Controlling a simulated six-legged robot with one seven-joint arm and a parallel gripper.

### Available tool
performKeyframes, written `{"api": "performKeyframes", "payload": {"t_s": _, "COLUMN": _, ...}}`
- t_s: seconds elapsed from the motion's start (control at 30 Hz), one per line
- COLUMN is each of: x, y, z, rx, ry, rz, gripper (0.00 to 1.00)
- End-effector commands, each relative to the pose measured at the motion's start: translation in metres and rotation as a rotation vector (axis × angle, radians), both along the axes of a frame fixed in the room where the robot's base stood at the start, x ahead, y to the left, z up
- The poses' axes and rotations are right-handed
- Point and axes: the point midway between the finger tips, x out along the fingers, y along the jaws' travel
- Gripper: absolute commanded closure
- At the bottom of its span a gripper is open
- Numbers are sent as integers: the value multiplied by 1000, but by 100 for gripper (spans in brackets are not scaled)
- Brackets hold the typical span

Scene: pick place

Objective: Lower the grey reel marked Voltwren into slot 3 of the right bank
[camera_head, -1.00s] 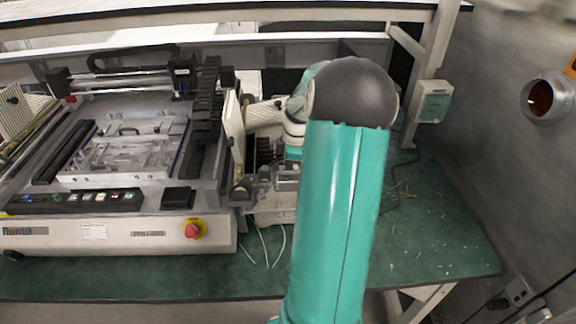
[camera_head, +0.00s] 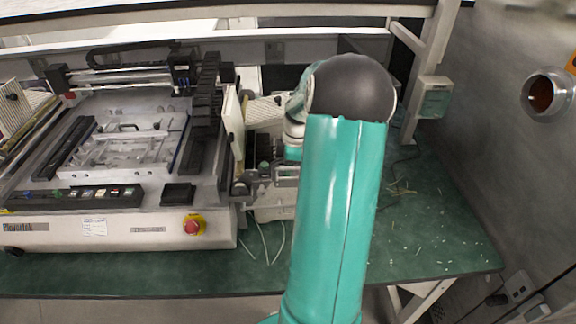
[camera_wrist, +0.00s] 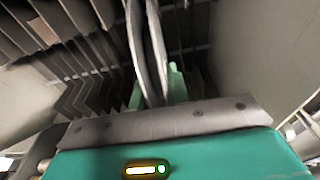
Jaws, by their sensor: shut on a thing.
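The grey reel (camera_wrist: 148,45) shows edge-on in the wrist view as two thin pale rims close together. My gripper (camera_wrist: 156,88) is shut on it, with a green finger on each side of its lower part. The Voltwren marking and slot numbers do not show. In the head view my arm hides the gripper and most of the bank.
A machine with a red stop button (camera_head: 193,225) fills the left of the green bench (camera_head: 430,240). A pale upright panel (camera_head: 233,125) stands at its right side. A broad pale surface (camera_wrist: 255,60) flanks the slots in the wrist view. Bench at right is mostly clear, with loose wires.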

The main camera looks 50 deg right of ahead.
Motion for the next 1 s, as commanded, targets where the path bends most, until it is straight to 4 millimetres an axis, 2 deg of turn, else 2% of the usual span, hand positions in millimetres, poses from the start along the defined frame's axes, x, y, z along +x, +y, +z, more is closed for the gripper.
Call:
{"api": "performKeyframes", "payload": {"t_s": 0.17, "x": 0, "y": 0, "z": 0, "rx": 0, "ry": 0, "rz": 0, "gripper": 100}}
{"api": "performKeyframes", "payload": {"t_s": 0.2, "x": 0, "y": 0, "z": 0, "rx": 0, "ry": 0, "rz": 0, "gripper": 79}}
{"api": "performKeyframes", "payload": {"t_s": 0.3, "x": 0, "y": 0, "z": 0, "rx": 0, "ry": 0, "rz": 0, "gripper": 59}}
{"api": "performKeyframes", "payload": {"t_s": 0.5, "x": 0, "y": 0, "z": 0, "rx": 0, "ry": 0, "rz": 0, "gripper": 57}}
{"api": "performKeyframes", "payload": {"t_s": 0.53, "x": 0, "y": 0, "z": 0, "rx": 1, "ry": 1, "rz": 0, "gripper": 56}}
{"api": "performKeyframes", "payload": {"t_s": 0.6, "x": 0, "y": 0, "z": 0, "rx": 1, "ry": 1, "rz": 0, "gripper": 43}}
{"api": "performKeyframes", "payload": {"t_s": 1.0, "x": 0, "y": 0, "z": 0, "rx": 0, "ry": 0, "rz": 0, "gripper": 43}}
